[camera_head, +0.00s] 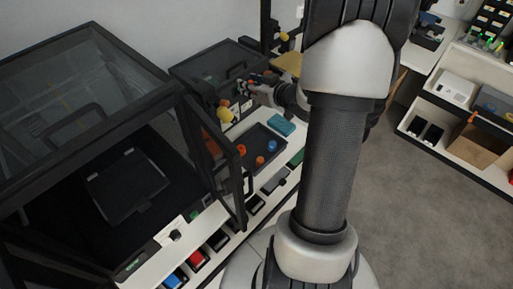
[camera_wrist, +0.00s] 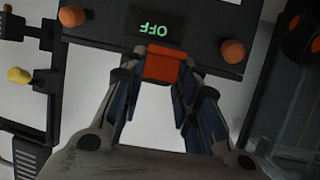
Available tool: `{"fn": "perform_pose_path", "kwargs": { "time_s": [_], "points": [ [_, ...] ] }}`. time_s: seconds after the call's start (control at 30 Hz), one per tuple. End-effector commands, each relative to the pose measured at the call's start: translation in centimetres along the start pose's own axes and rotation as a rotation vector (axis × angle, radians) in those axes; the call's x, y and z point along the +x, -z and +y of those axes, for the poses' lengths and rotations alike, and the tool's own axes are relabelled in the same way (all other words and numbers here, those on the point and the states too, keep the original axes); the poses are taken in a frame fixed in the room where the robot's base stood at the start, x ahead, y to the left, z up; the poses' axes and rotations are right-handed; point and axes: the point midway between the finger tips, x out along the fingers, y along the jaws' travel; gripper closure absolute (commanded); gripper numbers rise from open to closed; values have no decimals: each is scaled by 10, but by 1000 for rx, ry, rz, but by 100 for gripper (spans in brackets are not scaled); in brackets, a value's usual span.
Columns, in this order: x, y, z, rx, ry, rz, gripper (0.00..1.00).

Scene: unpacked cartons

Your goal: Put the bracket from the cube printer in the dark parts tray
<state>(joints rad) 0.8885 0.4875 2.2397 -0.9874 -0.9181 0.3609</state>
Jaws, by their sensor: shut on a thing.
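In the wrist view an orange-red piece, which looks like the bracket (camera_wrist: 162,66), sits between my fingertips. My gripper (camera_wrist: 160,82) is shut on it, in front of a dark panel with a green OFF display (camera_wrist: 157,30) and orange knobs. In the head view my gripper (camera_head: 247,88) is small and far off, beside a dark boxy machine (camera_head: 205,75); the bracket is hard to make out there. The dark parts tray (camera_head: 256,136) lies on the bench nearer than my gripper, with several orange and blue parts in it. I cannot tell which machine is the cube printer.
A large dark enclosure (camera_head: 60,85) with an open glazed door (camera_head: 222,160) fills the left, and the door stands beside the tray. A teal block (camera_head: 281,125) lies behind the tray. Several coloured bins line the bench front. Shelves (camera_head: 460,110) stand right, beyond open floor.

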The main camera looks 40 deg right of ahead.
Motion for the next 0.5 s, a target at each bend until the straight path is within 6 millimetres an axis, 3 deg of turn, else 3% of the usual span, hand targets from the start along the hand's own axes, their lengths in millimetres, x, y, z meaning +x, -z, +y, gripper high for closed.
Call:
{"fn": "perform_pose_path", "kwargs": {
  "time_s": [0.3,0.5],
  "points": [
    [-40,-7,-21,-44,120,-2,82],
    [-42,-30,-29,-50,157,-6,82]
  ]
}}
